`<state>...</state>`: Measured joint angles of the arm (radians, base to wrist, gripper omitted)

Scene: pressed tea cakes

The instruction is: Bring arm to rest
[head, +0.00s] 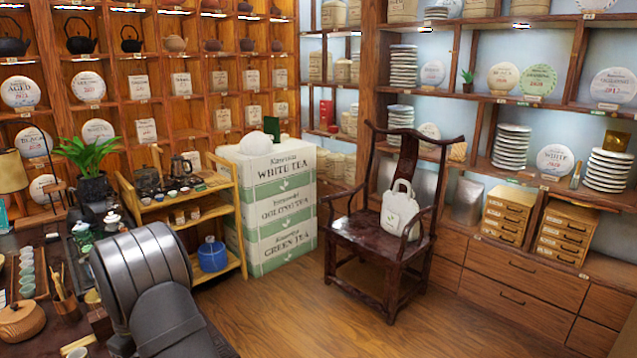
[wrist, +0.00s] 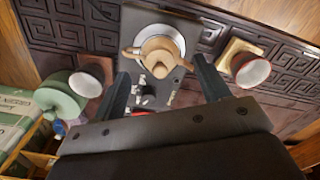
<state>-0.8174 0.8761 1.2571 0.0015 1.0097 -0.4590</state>
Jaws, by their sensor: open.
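My gripper (wrist: 160,66) is open in the wrist view, its two dark fingers spread apart with nothing held between them. I cannot tell the gap between the fingers and the vessel. In the head view my grey arm bulks large at the lower left, over the dark table (head: 45,240); the gripper itself is hidden there.
The head view shows a wooden chair (head: 360,272), stacked tea boxes (head: 277,220) and a bamboo stand (head: 237,230). Floor ahead is open.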

